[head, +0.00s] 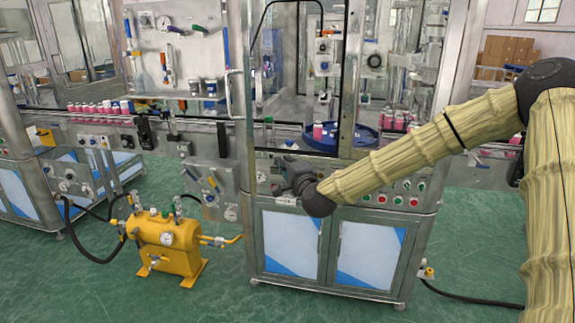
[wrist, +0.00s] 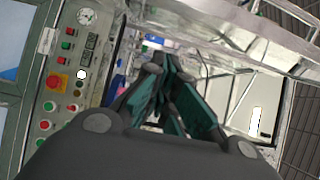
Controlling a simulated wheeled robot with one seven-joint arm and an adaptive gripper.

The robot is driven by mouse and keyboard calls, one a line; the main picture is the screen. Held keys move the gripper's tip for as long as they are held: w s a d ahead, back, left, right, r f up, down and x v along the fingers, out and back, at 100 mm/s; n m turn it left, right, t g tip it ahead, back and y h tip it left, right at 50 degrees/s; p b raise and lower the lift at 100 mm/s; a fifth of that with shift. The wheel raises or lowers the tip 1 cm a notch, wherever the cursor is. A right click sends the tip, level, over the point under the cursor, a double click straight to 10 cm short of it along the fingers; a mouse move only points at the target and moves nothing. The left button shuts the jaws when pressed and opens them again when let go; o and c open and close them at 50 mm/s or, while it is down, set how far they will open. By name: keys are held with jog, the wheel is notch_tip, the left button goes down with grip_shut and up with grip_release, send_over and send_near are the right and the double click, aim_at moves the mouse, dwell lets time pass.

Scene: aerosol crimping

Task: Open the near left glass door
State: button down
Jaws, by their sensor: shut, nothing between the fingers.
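The near left glass door (head: 300,152) is a clear pane with a black edge, in the metal-framed machine at the middle of the head view. I cannot tell from this angle whether it stands fully shut. My gripper (head: 284,178) is low at the front of the machine, just below the door's bottom edge, and partly hidden by its own wrist. In the wrist view my gripper (wrist: 172,85) shows dark fingers with teal pads, closed together and holding nothing.
A button panel (wrist: 62,85) with a red stop button lies left of my gripper in the wrist view. A blue turntable (head: 350,140) with pink-and-white cans is behind the glass. A yellow tank (head: 165,243) stands on the green floor at left. Open floor lies in front.

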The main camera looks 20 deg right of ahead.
jog(key=w+a+p, duration=0.2)
jog(key=w+a, duration=0.2)
jog(key=w, duration=0.2)
jog(key=shift+p, duration=0.3)
jog(key=shift+s+a, duration=0.1)
